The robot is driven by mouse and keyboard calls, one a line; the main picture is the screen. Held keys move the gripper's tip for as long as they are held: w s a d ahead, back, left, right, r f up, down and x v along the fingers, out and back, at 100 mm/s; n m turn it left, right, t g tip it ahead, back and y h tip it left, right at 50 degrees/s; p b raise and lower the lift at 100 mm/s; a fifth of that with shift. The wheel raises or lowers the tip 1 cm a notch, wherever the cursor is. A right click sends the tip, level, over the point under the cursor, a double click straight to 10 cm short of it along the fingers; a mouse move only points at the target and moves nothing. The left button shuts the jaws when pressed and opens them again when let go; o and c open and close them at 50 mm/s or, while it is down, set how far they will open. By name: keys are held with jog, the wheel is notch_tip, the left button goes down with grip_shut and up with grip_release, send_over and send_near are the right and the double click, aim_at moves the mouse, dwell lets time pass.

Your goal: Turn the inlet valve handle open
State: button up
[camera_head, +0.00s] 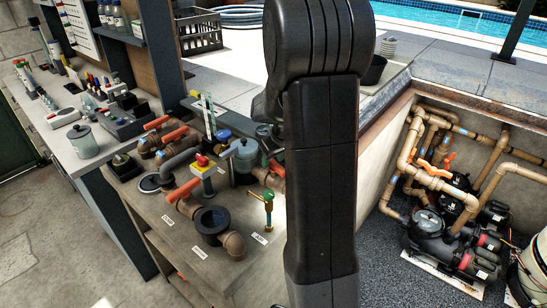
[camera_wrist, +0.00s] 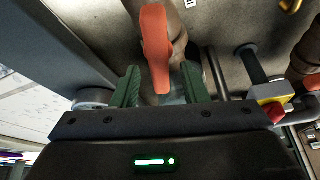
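An orange lever handle (camera_wrist: 156,50) on a tan pipe fitting fills the upper middle of the wrist view. My gripper (camera_wrist: 160,84) has two green fingers spread apart. The handle's near end lies between or just above the fingertips, with a gap showing on each side. I cannot tell whether a finger touches it. In the head view my arm hides most of the gripper, and an orange handle (camera_head: 276,169) shows partly beside the arm. Other orange handles (camera_head: 183,190) sit on bench fittings to the left. The labels are too small to tell which is the inlet.
Pit piping (camera_head: 430,160) lies to the right.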

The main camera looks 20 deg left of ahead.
grip_shut()
jog(key=shift+f+n+b, duration=0.3)
jog(key=shift+n+b, duration=0.3)
jog(key=shift+b, duration=0.65)
jog(key=shift+n+g+b, duration=0.4)
jog(key=shift+n+b, duration=0.3)
jog(key=shift+b, duration=0.05)
jog(key=shift+s+r+n, duration=0.1)
jog(key=shift+r+n, duration=0.15)
jog(key=shift+n, duration=0.15)
grip_release()
jog(key=shift+y, duration=0.3)
jog(key=shift+r, duration=0.15)
jog(key=b+v, duration=0.1)
jog(key=v, duration=1.2)
jog(key=shift+r+b, duration=0.35)
